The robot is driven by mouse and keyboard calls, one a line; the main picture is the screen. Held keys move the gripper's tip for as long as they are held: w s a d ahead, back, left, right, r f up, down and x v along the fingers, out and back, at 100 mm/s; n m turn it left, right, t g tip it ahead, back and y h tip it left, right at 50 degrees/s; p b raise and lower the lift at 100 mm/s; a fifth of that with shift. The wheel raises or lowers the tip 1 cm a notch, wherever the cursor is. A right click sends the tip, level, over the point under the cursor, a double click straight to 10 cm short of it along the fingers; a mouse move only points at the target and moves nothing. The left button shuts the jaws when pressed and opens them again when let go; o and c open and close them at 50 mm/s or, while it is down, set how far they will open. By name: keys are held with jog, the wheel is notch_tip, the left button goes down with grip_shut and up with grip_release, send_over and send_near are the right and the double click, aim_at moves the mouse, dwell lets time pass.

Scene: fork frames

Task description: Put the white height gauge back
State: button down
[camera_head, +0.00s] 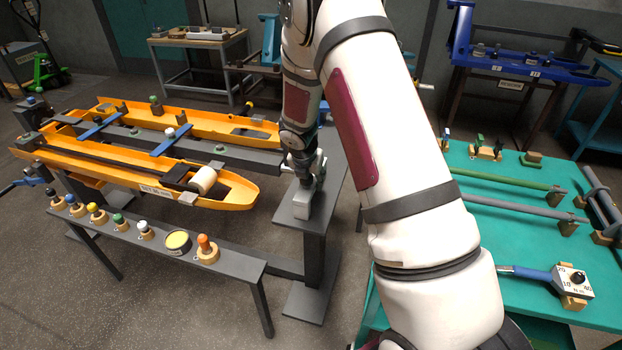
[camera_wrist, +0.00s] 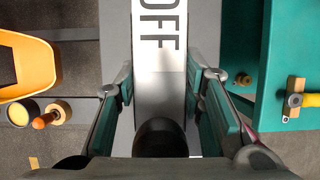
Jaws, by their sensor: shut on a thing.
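My gripper (camera_head: 304,178) is low over the grey stand between the orange fork frame and the teal table. Its fingers are shut on a pale block (camera_head: 301,205), which I take to be the white height gauge. In the wrist view, a white face lettered OFF (camera_wrist: 160,55) lies between the two fingers of my gripper (camera_wrist: 167,82), with a dark rounded thing (camera_wrist: 160,138) in front of it. The block's lower end and its contact with the stand are unclear. A small white-knobbed piece (camera_head: 143,229) stands in the row on the grey bench.
The grey bench (camera_head: 232,262) bears several coloured knobs, a yellow-topped tin (camera_head: 177,242) and an orange-handled piece (camera_head: 206,247). The orange fork frame (camera_head: 235,192) lies left.

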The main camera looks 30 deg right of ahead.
jog(key=shift+f, duration=0.1)
jog(key=c, duration=1.1)
grip_release()
jog(key=shift+o, duration=0.2)
